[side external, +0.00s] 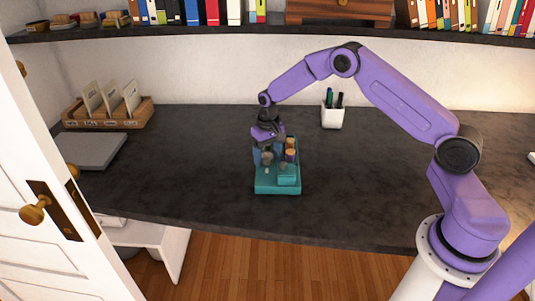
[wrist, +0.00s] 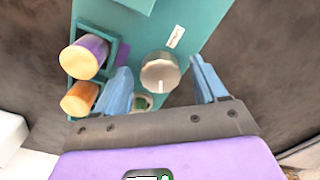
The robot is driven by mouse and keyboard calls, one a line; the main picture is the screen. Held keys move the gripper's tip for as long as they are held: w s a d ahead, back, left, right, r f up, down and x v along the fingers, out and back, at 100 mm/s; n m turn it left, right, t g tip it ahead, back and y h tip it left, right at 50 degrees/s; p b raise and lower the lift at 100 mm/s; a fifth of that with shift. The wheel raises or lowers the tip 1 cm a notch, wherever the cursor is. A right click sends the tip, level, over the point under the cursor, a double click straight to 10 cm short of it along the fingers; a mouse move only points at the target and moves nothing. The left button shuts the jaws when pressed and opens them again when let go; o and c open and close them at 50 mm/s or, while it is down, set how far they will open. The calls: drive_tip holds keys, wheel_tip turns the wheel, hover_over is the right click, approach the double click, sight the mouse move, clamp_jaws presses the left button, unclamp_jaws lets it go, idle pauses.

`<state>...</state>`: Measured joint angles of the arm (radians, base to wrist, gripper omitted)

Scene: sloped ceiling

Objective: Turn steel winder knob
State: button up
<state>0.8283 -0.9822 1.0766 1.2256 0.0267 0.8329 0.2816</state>
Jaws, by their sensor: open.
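The steel winder knob (wrist: 160,71) is a round grey knob with a pale pointer line, on a teal winder base (wrist: 195,20). The base also shows in the side view (side external: 277,189), standing on the dark desk. My gripper (wrist: 161,66) is open, with one blue finger on each side of the knob in the wrist view and visible gaps between. In the side view my gripper (side external: 268,157) points down over the base. I cannot tell whether the fingertips are down to the knob's height.
A white label (wrist: 174,37) lies beside the knob. On the desk are a pen cup (side external: 332,115), a wooden card holder (side external: 108,112) and a grey flat slab (side external: 90,150). The desk's right side is clear.

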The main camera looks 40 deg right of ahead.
drive_tip(key=c, duration=1.1)
drive_tip(key=shift+o, duration=0.2)
drive_tip(key=shift+n, duration=0.3)
drive_tip(key=n, duration=0.9)
drive_tip(key=shift+w, duration=0.1)
drive_tip(key=o, duration=1.1)
drive_tip(key=shift+c, duration=0.2)
